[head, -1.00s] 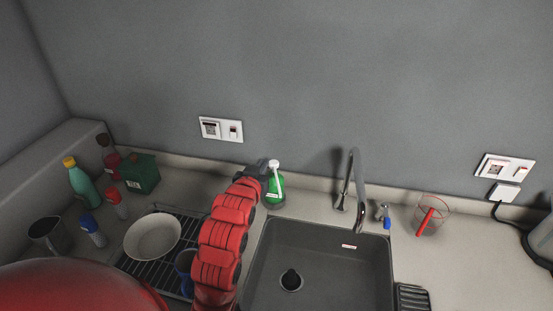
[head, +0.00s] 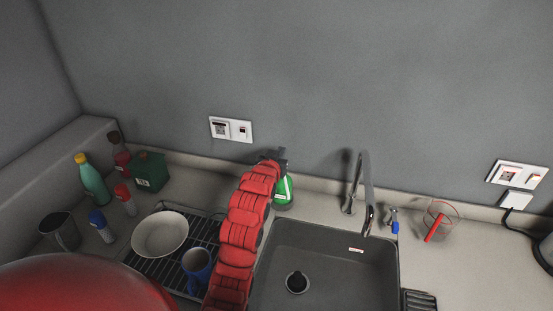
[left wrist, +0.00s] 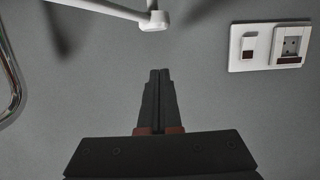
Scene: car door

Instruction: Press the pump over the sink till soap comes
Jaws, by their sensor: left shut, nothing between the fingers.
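The green soap bottle (head: 284,192) stands on the counter behind the left rear corner of the dark sink (head: 335,262). My left arm reaches up from below, and its gripper (head: 282,154) is shut and empty at the top of the bottle, covering most of the white pump head. In the left wrist view, the white pump head and spout (left wrist: 152,18) show at the top edge, apart from the tips of my shut fingers (left wrist: 159,72). That view looks upside down, so the fingers appear higher than the pump. No soap is visible. My right gripper is not in view.
The chrome faucet (head: 366,190) stands right of the bottle. A drying rack (head: 200,228) with a white bowl (head: 160,233) and blue mug (head: 197,268) lies left of the sink. Several bottles stand farther left. The wall (head: 320,70) is close behind.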

